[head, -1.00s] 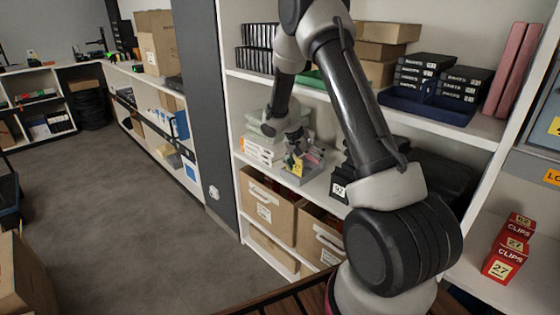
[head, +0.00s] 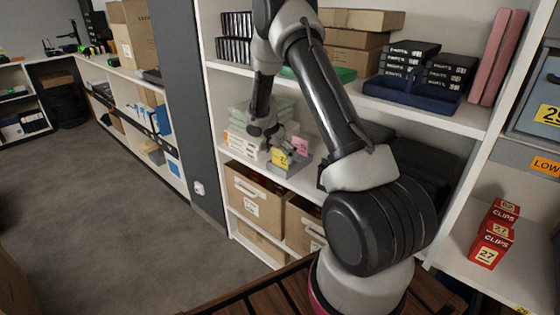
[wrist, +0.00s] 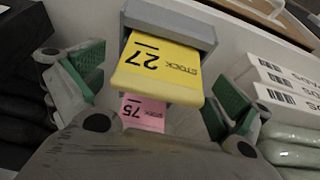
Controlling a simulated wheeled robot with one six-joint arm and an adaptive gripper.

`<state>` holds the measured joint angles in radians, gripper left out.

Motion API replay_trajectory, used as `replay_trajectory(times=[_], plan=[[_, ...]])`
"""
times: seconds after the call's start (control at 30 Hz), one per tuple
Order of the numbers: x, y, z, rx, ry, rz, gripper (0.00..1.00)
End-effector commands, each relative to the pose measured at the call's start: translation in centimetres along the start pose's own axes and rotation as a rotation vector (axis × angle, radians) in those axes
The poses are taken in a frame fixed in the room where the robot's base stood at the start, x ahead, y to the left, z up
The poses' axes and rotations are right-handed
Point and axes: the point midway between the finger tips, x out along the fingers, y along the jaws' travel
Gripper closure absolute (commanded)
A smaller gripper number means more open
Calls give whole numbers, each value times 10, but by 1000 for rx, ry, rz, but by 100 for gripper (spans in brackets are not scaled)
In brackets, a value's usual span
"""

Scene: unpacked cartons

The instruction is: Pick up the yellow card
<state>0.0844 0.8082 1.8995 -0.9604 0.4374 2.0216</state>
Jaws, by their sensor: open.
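The yellow card (wrist: 157,70) is marked STOCK 27 and stands in a grey holder (wrist: 178,22). In the head view the yellow card (head: 280,159) shows small on the middle shelf. A pink card (wrist: 143,112) marked 75 is beside it in the holder, and it also shows in the head view (head: 300,146). My gripper (wrist: 158,88) is open, with one green-padded finger on each side of the yellow card. I see gaps between the pads and the card's edges. In the head view my gripper (head: 270,140) is at the holder.
White labelled boxes (wrist: 285,88) and pale green packs (wrist: 290,145) lie close to one finger. Dark items (wrist: 22,50) are on the other side. Cardboard boxes (head: 255,195) stand below.

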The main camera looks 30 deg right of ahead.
Motion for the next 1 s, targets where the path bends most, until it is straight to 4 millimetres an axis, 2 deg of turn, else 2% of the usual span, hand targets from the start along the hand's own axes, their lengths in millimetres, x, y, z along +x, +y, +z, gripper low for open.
replay_trajectory(times=[0.03, 0.13, 0.4, 0.47, 0.67, 1.0], plan=[[9, 1, 0, -2, -1, 2, 0], [20, 0, 0, -1, 0, 2, 0], [24, 0, 0, -1, 0, 0, 0], [24, 0, 0, -1, 0, 0, 9], [24, 0, 0, -1, 0, 0, 45], [24, 0, 0, -1, 0, 1, 46]])
